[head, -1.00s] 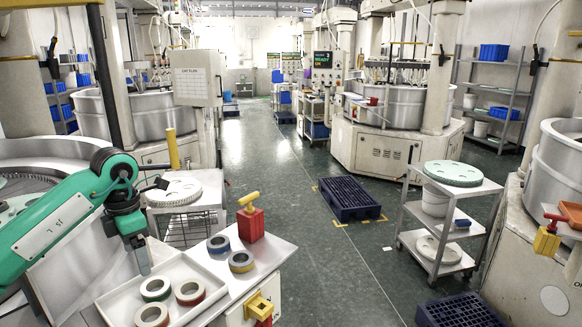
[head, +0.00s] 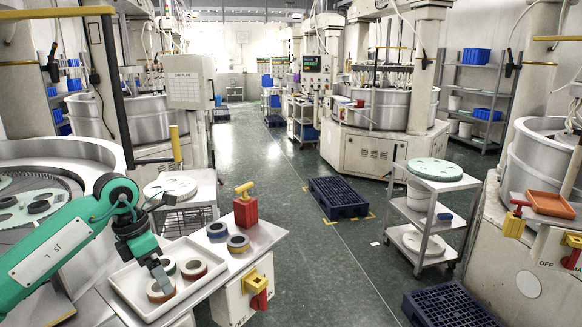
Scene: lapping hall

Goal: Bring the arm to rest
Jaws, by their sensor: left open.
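My left arm (head: 60,240) is teal and reaches in from the left. Its left gripper (head: 159,276) points down over the white tray (head: 122,297) at the front left. The gripper is open, with its fingertips among the rings. A brown-edged ring (head: 160,291) lies just below the tips. A red ring (head: 193,269) is to the right, and a green ring (head: 170,267) is partly hidden behind the gripper. Whether the fingers touch a ring I cannot tell. My right gripper is not in view.
A red block with a yellow handle (head: 245,208) and two rings (head: 238,243) stand beside the tray. The round lapping machine (head: 90,150) is at left. A white cart (head: 433,180) and blue pallets (head: 338,197) stand at right.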

